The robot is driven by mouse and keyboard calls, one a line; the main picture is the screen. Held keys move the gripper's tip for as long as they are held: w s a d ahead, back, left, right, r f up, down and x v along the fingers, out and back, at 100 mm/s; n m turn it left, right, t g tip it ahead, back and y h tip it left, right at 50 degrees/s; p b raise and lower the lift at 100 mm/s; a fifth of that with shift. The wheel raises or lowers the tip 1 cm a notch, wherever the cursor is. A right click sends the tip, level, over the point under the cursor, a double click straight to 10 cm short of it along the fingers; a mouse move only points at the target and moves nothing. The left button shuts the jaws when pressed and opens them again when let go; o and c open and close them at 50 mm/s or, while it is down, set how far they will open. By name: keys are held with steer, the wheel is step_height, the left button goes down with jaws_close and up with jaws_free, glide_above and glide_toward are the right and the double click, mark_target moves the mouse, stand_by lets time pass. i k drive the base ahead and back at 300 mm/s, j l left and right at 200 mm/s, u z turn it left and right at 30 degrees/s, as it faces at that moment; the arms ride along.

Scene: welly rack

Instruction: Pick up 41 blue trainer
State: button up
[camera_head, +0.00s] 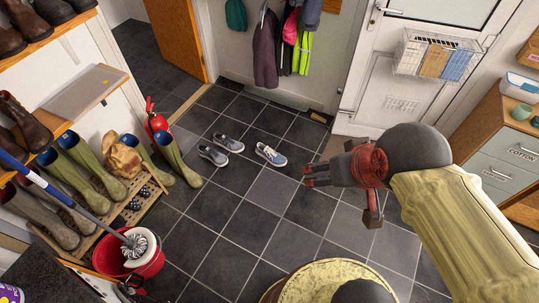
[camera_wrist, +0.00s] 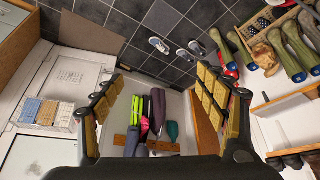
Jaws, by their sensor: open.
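A blue-grey trainer with a pale sole (camera_head: 271,155) lies alone on the dark tiled floor, in the middle of the head view. In the wrist view a pale-rimmed trainer (camera_wrist: 159,45) lies beyond my fingertips, near the top centre. Two similar grey-blue shoes, one nearer (camera_head: 213,155) and one farther (camera_head: 229,142), lie side by side to its left. I cannot read any size mark on them. My gripper (camera_head: 340,200) is to the right of the lone trainer, apart from it and above the floor. Its fingers (camera_wrist: 158,80) are spread wide with nothing between them.
A wooden boot rack (camera_head: 126,214) with several wellies stands at the left. Drawers (camera_head: 497,150) stand right, a round yellow-rimmed top (camera_head: 275,290) at the front. Floor around the shoes is clear.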

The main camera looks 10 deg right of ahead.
mark_target(275, 159)
steer(key=i+z, duration=0.5)
steer(key=i, duration=1.8)
